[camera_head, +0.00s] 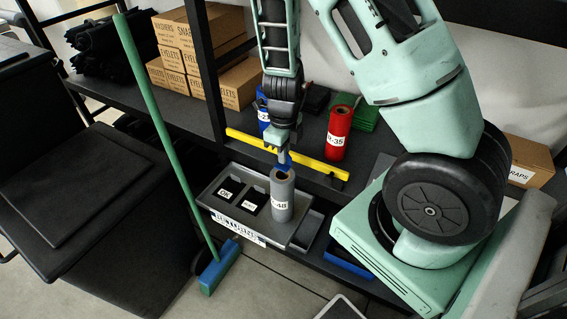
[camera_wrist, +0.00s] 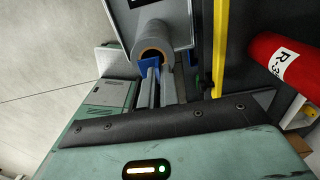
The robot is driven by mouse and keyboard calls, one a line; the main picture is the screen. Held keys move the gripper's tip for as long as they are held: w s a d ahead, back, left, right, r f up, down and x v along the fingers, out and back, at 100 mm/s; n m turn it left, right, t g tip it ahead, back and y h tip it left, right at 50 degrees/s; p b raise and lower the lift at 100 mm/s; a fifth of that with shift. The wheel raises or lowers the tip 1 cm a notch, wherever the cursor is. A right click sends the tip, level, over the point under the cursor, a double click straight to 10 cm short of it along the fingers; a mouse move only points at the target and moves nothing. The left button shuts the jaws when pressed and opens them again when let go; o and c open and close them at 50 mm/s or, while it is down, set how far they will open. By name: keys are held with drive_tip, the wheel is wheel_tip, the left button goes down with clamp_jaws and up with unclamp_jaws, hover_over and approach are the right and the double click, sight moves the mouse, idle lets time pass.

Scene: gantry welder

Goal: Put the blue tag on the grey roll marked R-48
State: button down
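The grey roll (camera_head: 283,200), with a white label ending in 48, stands upright in the grey tray (camera_head: 307,230). Its round end with a brown core shows in the wrist view (camera_wrist: 150,40). My gripper (camera_head: 283,156) is above the roll, pointing down, its fingers shut on the blue tag (camera_head: 284,166). In the wrist view the blue tag (camera_wrist: 149,64) sits at my fingertips (camera_wrist: 151,72) and overlaps the near edge of the roll's end. I cannot tell whether the tag touches the roll.
The tray also holds two black boxes (camera_head: 231,190), one marked OK. A yellow bar (camera_head: 245,139) runs behind the tray. A red roll marked R-35 (camera_head: 339,130) and a blue roll (camera_head: 263,116) stand beyond it. A green-handled broom (camera_head: 160,120) leans at the left.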

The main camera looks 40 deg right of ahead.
sight(285, 167)
drive_tip(key=shift+f+b, duration=0.3)
drive_tip(key=shift+f, duration=1.15)
drive_tip(key=shift+f, duration=0.2)
drive_tip(key=c, duration=1.6)
unclamp_jaws()
drive_tip(key=shift+c, duration=0.2)
drive_tip(key=shift+r, duration=0.15)
